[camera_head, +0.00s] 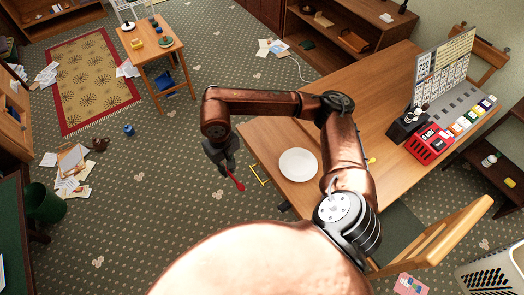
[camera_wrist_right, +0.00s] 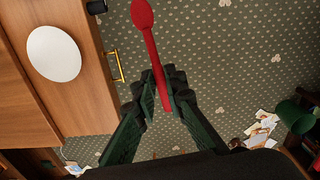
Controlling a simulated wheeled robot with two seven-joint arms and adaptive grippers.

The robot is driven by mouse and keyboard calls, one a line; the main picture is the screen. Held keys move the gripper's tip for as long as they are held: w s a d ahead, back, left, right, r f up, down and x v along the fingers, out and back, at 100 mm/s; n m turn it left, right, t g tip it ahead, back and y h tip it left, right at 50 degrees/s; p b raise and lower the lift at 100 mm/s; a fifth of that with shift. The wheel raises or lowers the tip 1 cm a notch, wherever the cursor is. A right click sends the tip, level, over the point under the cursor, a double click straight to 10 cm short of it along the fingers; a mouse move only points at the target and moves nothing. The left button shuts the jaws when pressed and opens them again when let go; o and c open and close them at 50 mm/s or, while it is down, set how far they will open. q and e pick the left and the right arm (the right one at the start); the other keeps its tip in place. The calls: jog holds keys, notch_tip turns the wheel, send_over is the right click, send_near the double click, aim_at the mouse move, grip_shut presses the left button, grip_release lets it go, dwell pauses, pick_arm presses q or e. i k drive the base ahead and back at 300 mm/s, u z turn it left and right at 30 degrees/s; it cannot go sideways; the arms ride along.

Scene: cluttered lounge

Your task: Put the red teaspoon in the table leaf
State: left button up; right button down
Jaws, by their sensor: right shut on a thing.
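The red teaspoon (camera_head: 237,182) is held in my right gripper (camera_head: 229,171), beyond the near-left edge of the wooden table (camera_head: 270,140), with carpet showing behind it. In the right wrist view the gripper (camera_wrist_right: 160,98) is shut on the spoon's handle, and the red teaspoon (camera_wrist_right: 152,45) points away with its bowl at the far end. A yellow handle (camera_head: 259,175) sticks out at the table's edge beside the gripper; it also shows in the wrist view (camera_wrist_right: 118,66). My left gripper is out of view.
A white plate (camera_head: 298,164) lies on the table near that edge. A red box (camera_head: 429,143), a black holder (camera_head: 407,124) and a display board (camera_head: 445,65) stand at its right end. A yellow wooden chair (camera_head: 440,235) is at lower right. Carpet left of the table is mostly free.

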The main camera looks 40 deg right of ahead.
aim_at(274, 136)
jog(key=u, duration=0.15)
jog(key=i, duration=0.9)
jog(key=z, duration=0.9)
jog(key=i, duration=0.8)
jog(key=z, duration=0.85)
